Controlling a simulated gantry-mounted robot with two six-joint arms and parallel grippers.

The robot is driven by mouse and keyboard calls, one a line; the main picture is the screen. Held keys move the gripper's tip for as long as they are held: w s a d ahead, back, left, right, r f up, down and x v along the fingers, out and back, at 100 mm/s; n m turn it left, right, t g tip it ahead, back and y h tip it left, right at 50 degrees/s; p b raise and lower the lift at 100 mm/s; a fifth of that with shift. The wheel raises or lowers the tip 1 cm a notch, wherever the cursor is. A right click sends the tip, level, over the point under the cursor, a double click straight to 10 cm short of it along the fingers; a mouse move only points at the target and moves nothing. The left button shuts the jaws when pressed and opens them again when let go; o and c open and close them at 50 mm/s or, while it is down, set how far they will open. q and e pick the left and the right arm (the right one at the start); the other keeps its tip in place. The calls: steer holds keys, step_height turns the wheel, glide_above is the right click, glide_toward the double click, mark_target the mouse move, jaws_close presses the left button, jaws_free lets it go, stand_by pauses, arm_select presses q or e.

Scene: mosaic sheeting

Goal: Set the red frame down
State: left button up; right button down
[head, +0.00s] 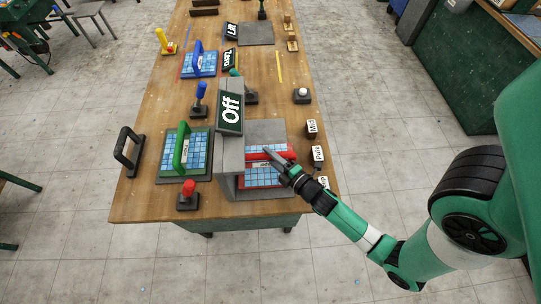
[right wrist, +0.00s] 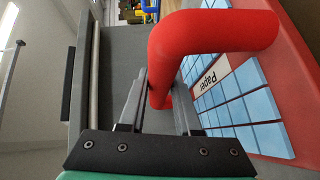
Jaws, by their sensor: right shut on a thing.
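My right gripper (head: 269,153) reaches in from the lower right and is shut on the handle. In the right wrist view the jaws (right wrist: 160,103) hold one leg of the thick red handle (right wrist: 215,32). I cannot tell whether the frame touches the surface below. My left gripper is not in view.
A green frame (head: 181,147) on tiles lies further left, a blue frame (head: 198,58) further back. A red-knobbed lever (head: 188,190) is front left; small labelled blocks (head: 317,154) line the right edge.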

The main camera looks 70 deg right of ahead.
steer(key=shift+f+b, duration=0.6)
steer(key=shift+f, duration=0.05)
stand_by(0.3)
steer(key=c, duration=0.7)
jaws_free()
steer(key=shift+o, duration=0.9)
steer(key=b+v, duration=0.2)
steer(key=v, duration=0.1)
steer(key=b+v, duration=0.1)
steer(key=v, duration=0.3)
steer(key=b+v, duration=0.2)
steer(key=v, duration=0.2)
steer(key=shift+a+f+b, duration=0.1)
steer(key=shift+f+b, duration=0.2)
steer(key=shift+b, duration=0.05)
steer(key=shift+s+a+r, duration=0.1)
steer(key=shift+s+r, duration=0.15)
steer(key=shift+r, duration=0.05)
